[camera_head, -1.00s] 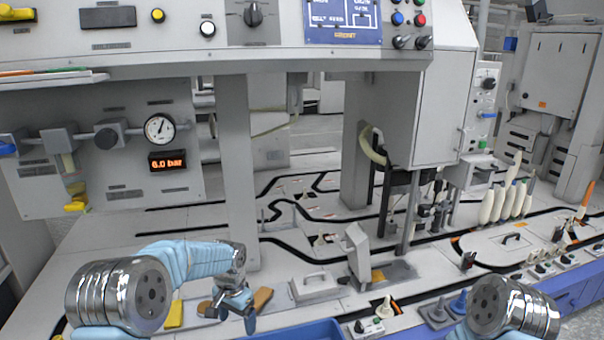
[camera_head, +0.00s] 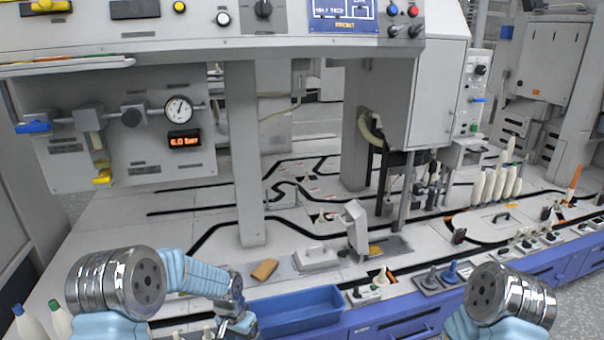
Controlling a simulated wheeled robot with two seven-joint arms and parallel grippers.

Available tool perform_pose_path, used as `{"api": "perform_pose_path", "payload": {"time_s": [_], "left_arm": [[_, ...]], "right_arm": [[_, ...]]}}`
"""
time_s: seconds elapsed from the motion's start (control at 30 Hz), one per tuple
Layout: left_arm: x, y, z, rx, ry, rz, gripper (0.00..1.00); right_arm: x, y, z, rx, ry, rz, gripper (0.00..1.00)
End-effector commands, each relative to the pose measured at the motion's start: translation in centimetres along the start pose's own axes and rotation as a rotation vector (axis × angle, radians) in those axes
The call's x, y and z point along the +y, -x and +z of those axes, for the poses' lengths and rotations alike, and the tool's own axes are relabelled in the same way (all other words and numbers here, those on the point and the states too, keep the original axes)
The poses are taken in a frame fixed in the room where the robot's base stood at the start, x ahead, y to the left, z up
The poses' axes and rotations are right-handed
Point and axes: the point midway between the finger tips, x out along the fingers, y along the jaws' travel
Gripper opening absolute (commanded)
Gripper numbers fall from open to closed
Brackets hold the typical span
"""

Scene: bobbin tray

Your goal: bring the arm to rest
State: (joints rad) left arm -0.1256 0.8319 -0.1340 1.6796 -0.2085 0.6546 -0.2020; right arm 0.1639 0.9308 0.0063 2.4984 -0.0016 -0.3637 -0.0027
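My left arm comes in from the lower left, bent at a shiny metal joint. Its gripper (camera_head: 236,318) hangs low in the picture, by the left end of a blue tray (camera_head: 300,312). Its fingers are partly cut off by the bottom edge and I cannot tell whether they are open. My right arm shows only as a metal joint and a light blue link at the lower right. The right gripper is out of the picture.
A brown block (camera_head: 264,270) and a grey lidded box (camera_head: 316,258) lie behind the tray. Several white bobbins (camera_head: 497,184) stand at the right. Two bottles (camera_head: 28,322) stand at the lower left. A gauge panel (camera_head: 115,135) hangs above the left of the bench.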

Motion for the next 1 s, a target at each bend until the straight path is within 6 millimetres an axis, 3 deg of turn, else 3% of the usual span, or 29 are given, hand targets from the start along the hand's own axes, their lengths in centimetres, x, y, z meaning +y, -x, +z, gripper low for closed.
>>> {"api": "perform_pose_path", "payload": {"time_s": [0.17,0.3,0.4,0.53,0.7,1.0], "left_arm": [[2.6,-4.8,4.6,0.022,0.106,0.082,0.84],[5.7,-8.3,10.0,0.048,0.245,0.153,0.84],[8.5,-9.8,14.8,0.067,0.374,0.195,0.84],[10.9,-10.1,19.4,0.086,0.503,0.218,0.84],[11.8,-9.9,21.3,0.098,0.56,0.22,0.84],[11.8,-9.9,21.2,0.1,0.559,0.219,0.84]], "right_arm": [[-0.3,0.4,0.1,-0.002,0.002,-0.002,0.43],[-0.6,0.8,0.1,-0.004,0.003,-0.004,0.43],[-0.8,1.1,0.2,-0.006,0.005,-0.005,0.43],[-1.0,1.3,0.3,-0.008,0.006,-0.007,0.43],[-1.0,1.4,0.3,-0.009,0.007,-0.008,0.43],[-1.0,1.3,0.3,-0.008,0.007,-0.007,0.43]]}}
